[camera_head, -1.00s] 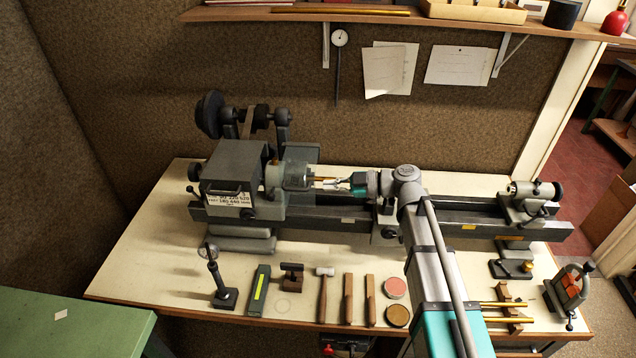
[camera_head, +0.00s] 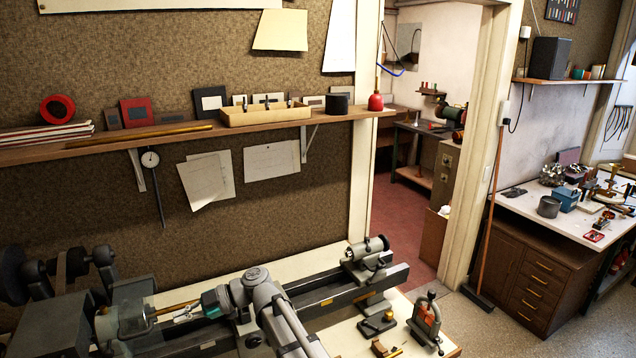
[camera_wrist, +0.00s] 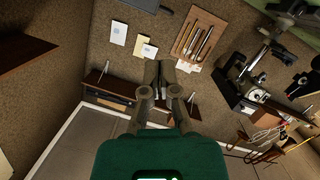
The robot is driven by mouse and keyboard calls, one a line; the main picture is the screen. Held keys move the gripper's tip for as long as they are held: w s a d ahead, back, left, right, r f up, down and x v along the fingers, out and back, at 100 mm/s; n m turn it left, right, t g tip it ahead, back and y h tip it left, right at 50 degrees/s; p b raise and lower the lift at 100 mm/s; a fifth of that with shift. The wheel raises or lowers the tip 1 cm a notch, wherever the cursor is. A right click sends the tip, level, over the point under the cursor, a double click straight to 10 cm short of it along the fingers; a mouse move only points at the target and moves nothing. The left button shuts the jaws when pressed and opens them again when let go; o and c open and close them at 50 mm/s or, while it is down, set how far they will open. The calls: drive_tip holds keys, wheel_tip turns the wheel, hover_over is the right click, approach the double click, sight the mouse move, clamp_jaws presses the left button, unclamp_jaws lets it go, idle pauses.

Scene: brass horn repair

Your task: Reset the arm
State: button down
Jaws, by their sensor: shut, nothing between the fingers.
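My arm reaches over the grey lathe (camera_head: 345,298) in the head view. My gripper (camera_head: 180,316) points left toward the lathe's chuck (camera_head: 124,321), beside a thin brass rod (camera_head: 178,307). Whether it touches the rod cannot be told from this view. In the wrist view my gripper (camera_wrist: 159,68) has its two dark fingers together, with nothing held between them. The front part of the bench is cut off below the head view.
A wooden shelf (camera_head: 110,146) runs along the wall above the lathe. A doorway with red floor (camera_head: 400,225) opens at right. The wrist view shows a tool board (camera_wrist: 200,38) and a dark machine (camera_wrist: 238,92).

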drive_tip(key=w+d+f+m+t+h+b, duration=0.1)
drive_tip(key=w+d+f+m+t+h, duration=0.1)
drive_tip(key=d+f+m, duration=0.5)
drive_tip(key=w+d+f+m+t+h+b, duration=0.1)
drive_tip(key=d+f+m+h, duration=0.15)
drive_tip(key=d, duration=0.75)
drive_tip(key=w+d+f+m+t+h+b, duration=0.2)
drive_tip(key=d+f+m, duration=0.3)
drive_tip(key=d, duration=0.4)
drive_tip(key=s+d+f+m+h+b, duration=0.1)
drive_tip(key=d+m, duration=0.3)
drive_tip(key=d, duration=0.5)
drive_tip(key=s+d+f+m+t+h+b, duration=0.1)
drive_tip(key=d+f+m+h, duration=0.2)
drive_tip(key=d, duration=0.6)
drive_tip(key=s+d+f+m+h+b, duration=0.1)
drive_tip(key=d+f+m+h, duration=0.2)
drive_tip(key=d+m, duration=0.3)
drive_tip(key=d, duration=0.3)
drive_tip(key=shift+s+m+t, duration=0.3)
drive_tip(key=shift+s+m, duration=0.05)
drive_tip(key=shift+s, duration=0.05)
drive_tip(key=c, duration=1.4)
unclamp_jaws()
drive_tip(key=shift+h, duration=0.25)
